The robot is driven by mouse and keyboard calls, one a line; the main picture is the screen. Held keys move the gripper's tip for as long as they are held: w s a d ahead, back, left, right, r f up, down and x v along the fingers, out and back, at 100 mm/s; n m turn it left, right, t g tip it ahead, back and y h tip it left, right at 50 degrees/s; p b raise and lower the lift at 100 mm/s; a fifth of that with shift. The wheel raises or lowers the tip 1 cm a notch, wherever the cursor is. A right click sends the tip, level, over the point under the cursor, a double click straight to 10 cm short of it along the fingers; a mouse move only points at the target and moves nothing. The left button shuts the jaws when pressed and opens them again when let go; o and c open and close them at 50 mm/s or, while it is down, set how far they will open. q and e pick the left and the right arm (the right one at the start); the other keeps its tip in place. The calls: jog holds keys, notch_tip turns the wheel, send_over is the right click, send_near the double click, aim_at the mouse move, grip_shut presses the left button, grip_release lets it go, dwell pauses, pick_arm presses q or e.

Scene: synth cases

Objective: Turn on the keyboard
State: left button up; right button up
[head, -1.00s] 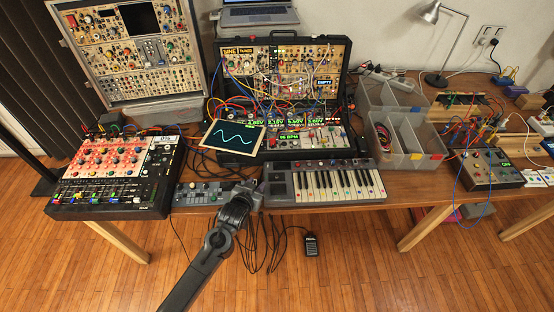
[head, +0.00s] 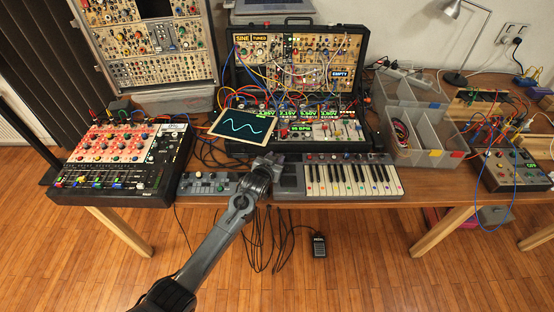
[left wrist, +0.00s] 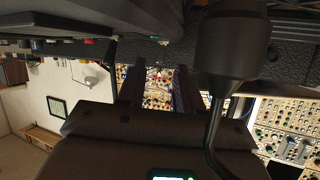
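The keyboard (head: 345,181) is a grey unit with black and white keys and coloured dots on some keys. It lies at the table's front edge in the head view, with small controls along its back strip. My left gripper (head: 274,160) is at the keyboard's back left corner and hides part of that corner; I cannot tell whether it touches. In the left wrist view the two dark fingers (left wrist: 158,92) stand apart with nothing held, and synth panels show between them. The keyboard is not clearly visible there. My right gripper is not in view.
A synth case (head: 350,75) with patch cables stands behind the keyboard. A tilted screen (head: 243,124) and a small grey controller (head: 208,184) are to the left. Grey bins (head: 428,150) stand at the right. A pedal (head: 319,246) lies on the floor.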

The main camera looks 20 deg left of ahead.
pick_arm(q)
jog(key=shift+b+x, duration=0.3)
jog(key=shift+x, duration=0.85)
jog(key=shift+f, duration=0.1)
jog(key=shift+c, duration=0.3)
grip_shut()
